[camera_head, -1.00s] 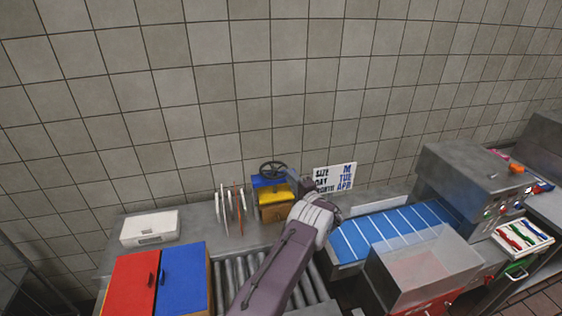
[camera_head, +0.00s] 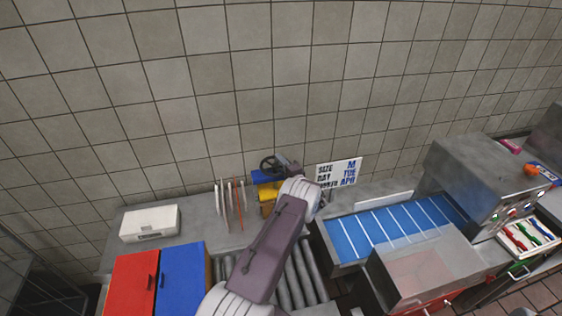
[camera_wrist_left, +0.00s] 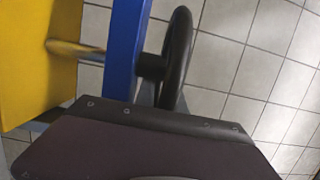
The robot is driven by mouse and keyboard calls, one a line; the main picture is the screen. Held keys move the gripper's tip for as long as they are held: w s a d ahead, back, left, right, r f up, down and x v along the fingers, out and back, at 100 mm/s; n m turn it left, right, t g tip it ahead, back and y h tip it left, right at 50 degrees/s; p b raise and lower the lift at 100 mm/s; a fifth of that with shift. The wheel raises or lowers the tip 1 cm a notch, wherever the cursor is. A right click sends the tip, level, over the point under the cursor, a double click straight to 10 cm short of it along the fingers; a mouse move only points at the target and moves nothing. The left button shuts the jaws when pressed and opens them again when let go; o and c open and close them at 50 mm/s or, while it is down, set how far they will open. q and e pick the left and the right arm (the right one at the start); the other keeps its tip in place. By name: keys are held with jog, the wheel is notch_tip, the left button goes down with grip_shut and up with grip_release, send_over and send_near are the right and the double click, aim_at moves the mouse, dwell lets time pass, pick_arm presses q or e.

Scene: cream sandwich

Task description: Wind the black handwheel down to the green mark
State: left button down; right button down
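The black handwheel (camera_head: 268,163) sits on top of a blue plate (camera_head: 261,177) above a yellow block (camera_head: 267,195), at the back of the bench. In the left wrist view the wheel (camera_wrist_left: 178,55) stands edge-on beside the blue plate (camera_wrist_left: 126,45), with a metal rod (camera_wrist_left: 75,50) running to the yellow block (camera_wrist_left: 35,50). My left gripper (camera_head: 287,168) is at the right side of the wheel, very close to it. Its fingers are small and partly hidden, so I cannot tell whether it touches the wheel. No green mark is visible. My right gripper is out of view.
Upright discs (camera_head: 229,205) stand just left of the press. A size-and-date sign (camera_head: 338,173) stands close on the right. A roller conveyor (camera_head: 295,275) lies in front, with a blue conveyor belt (camera_head: 385,230) to its right. A tiled wall is behind.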

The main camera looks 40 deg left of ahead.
pick_arm(q)
jog(key=shift+r+p, duration=0.2)
jog(key=shift+p, duration=0.1)
jog(key=shift+d+r+m+t+h+p, duration=0.15)
jog(key=shift+m+t+h+p, duration=0.3)
jog(key=shift+t, duration=0.35)
jog(key=shift+d+m+t+h, duration=0.1)
jog(key=shift+m+t+h, duration=0.25)
jog(key=shift+m+t, duration=0.3)
jog(key=shift+s+d+f+m+t+h, duration=0.1)
jog(key=shift+d+f+m+t+h, duration=0.05)
jog(key=shift+m+t+h, duration=0.4)
jog(key=shift+d+f+m+t+h, duration=0.1)
jog(key=shift+m+t+h, duration=0.2)
jog(key=shift+t, duration=0.3)
jog(key=shift+d+m+t+h, duration=0.3)
jog(key=shift+m+t+h, duration=0.2)
jog(key=shift+h, duration=0.15)
jog(key=c, duration=1.7)
grip_release()
jog(key=shift+w+d, duration=0.1)
jog(key=shift+w, duration=0.1)
